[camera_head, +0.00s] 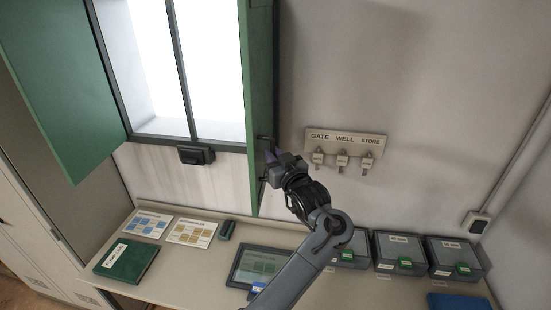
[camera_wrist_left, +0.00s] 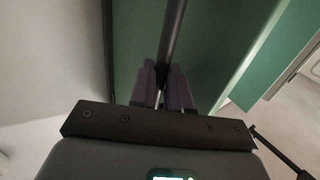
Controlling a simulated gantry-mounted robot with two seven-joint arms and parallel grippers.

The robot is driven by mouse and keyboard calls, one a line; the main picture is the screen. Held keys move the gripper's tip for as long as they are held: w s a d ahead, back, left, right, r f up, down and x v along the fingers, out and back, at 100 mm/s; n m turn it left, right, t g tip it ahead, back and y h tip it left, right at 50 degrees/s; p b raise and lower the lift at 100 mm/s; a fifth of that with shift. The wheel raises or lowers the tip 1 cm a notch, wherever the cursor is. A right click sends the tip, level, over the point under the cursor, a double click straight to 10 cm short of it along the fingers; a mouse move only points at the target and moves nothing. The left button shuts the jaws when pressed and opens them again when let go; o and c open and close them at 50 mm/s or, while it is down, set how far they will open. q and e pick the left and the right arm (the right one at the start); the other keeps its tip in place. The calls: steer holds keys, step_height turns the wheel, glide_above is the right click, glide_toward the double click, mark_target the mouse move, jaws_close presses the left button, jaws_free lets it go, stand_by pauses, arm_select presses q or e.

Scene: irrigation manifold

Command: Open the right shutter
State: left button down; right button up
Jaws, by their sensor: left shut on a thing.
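The right shutter (camera_head: 260,70) is a green panel at the right of the bright window. It stands swung out from the frame and shows nearly edge-on. My left gripper (camera_head: 269,156) is at its lower part, by a dark bar handle (camera_head: 264,138). In the left wrist view, the fingers (camera_wrist_left: 162,85) are closed around the dark bar (camera_wrist_left: 173,35), with the green shutter (camera_wrist_left: 205,45) behind it. My right gripper is in neither view.
The left shutter (camera_head: 62,95) also stands swung out. A dark latch box (camera_head: 196,155) is below the window. A key rack (camera_head: 345,141) hangs to the right. The desk (camera_head: 205,265) below holds a tablet (camera_head: 258,266), a green binder (camera_head: 127,259), cards and grey boxes (camera_head: 400,252).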

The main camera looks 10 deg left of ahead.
arm_select(q)
steer(key=shift+w+a+f, duration=0.15)
steer(key=shift+a+f, duration=0.2)
steer(key=shift+f, duration=0.25)
steer(key=c, duration=1.5)
jaws_free()
steer(key=shift+o, duration=1.1)
steer(key=shift+w+a+r, duration=0.1)
steer(key=shift+w+r, duration=0.1)
steer(key=shift+o, duration=0.3)
steer(key=shift+r, duration=0.2)
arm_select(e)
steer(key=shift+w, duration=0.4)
arm_select(q)
steer(key=shift+s+d+r, duration=0.1)
steer(key=shift+d, duration=0.15)
steer(key=b+v, duration=0.3)
steer(key=v, duration=0.7)
steer(key=shift+s, duration=0.25)
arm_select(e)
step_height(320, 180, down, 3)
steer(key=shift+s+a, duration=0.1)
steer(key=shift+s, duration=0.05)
